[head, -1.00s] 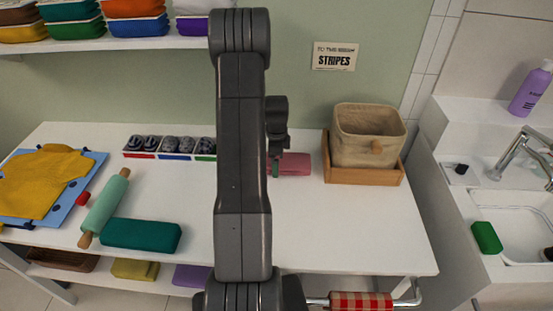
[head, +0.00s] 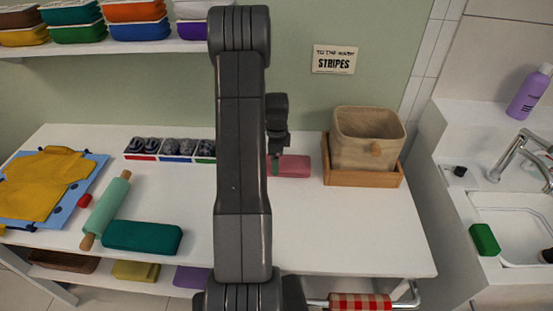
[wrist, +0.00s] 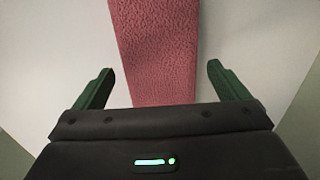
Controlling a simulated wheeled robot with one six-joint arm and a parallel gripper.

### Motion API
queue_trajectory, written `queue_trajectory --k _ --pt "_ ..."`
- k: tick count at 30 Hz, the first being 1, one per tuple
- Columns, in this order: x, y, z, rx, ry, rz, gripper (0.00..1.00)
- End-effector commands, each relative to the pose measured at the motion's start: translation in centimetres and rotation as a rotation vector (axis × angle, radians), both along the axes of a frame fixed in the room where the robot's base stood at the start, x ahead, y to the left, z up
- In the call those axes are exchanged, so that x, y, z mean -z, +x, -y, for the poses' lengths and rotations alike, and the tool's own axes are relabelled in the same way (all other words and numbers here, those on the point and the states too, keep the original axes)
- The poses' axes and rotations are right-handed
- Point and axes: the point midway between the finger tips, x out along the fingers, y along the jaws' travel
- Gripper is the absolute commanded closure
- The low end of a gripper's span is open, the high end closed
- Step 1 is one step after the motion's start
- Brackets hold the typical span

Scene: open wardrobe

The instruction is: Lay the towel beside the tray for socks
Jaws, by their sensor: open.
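A pink folded towel (head: 290,166) lies on the white table, just right of my arm; its left part is hidden behind the arm. The tray for socks (head: 161,157) holds dark rolled socks in compartments with red, blue and green fronts. It stands at the back of the table, left of my arm, which hides its right end. In the wrist view the pink towel (wrist: 157,45) runs between the two green fingers. My gripper (wrist: 157,82) is open, with a gap on each side of the towel. In the head view only a bit of a green finger shows beside the towel.
A woven basket (head: 367,137) in a wooden tray (head: 362,178) stands right of the pink towel. A teal folded cloth (head: 143,237), a rolling pin (head: 106,209) and a blue board (head: 62,215) with yellow cloth (head: 42,183) lie left. The table's right front is clear.

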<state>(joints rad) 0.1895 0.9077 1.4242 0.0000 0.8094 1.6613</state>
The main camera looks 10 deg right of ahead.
Motion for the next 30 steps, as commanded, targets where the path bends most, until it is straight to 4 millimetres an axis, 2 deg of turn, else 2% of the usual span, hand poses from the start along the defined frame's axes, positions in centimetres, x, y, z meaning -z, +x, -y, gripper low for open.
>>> queue_trajectory --k 1,18,30 --pt "-0.9 0.0 0.0 0.0 -0.001 0.002 0.05" --pt "-6.6 0.0 0.0 0.0 0.0 0.001 0.05" --pt "-6.9 0.0 0.0 0.0 0.0 0.0 0.05"
